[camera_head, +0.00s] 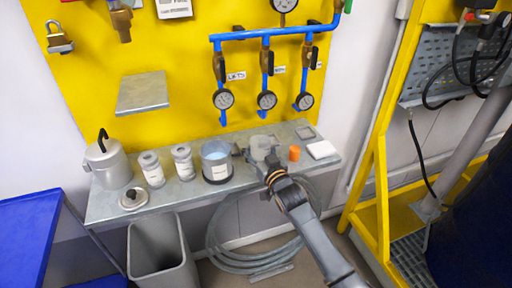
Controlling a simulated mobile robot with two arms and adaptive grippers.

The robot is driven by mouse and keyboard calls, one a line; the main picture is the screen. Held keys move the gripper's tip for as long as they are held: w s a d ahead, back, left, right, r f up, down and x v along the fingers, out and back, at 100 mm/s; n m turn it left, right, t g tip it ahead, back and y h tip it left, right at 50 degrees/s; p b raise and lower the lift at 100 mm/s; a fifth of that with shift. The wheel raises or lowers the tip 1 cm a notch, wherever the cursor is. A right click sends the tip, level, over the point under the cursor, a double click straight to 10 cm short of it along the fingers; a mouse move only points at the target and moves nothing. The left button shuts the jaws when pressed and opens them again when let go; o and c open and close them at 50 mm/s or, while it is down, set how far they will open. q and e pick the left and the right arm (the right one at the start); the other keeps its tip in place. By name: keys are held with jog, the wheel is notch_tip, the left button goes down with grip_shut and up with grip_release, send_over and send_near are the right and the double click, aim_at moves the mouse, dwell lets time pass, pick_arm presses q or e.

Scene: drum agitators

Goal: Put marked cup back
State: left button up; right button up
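A wide cup (216,171) with a white label and a light blue inside stands upright on the metal shelf (245,182). Two smaller labelled containers, one (152,169) farther left and one (183,162) nearer the cup, stand to its left. I cannot tell which of these is the marked cup. My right gripper (263,148) is over the shelf, right of the wide cup. Its fingers blend with the grey surface, so I cannot tell whether it is open, shut or holding something. My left gripper is not in view.
A lidded grey pot (108,165) and a small round lid (133,198) are on the shelf's left. An orange piece (294,153) and a white pad (322,150) lie right of my gripper. Blue pipes with gauges (267,100) hang above. A grey bin (162,255) stands below.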

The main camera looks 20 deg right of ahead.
jog(key=shift+f, duration=0.15)
jog(key=o, duration=1.5)
jog(key=shift+o, duration=0.2)
jog(key=shift+r, duration=0.25)
jog(key=shift+s+f, duration=0.15)
jog(key=shift+s, duration=0.15)
jog(key=s+d, duration=0.1)
jog(key=s, duration=1)
jog(key=shift+s+d, duration=0.2)
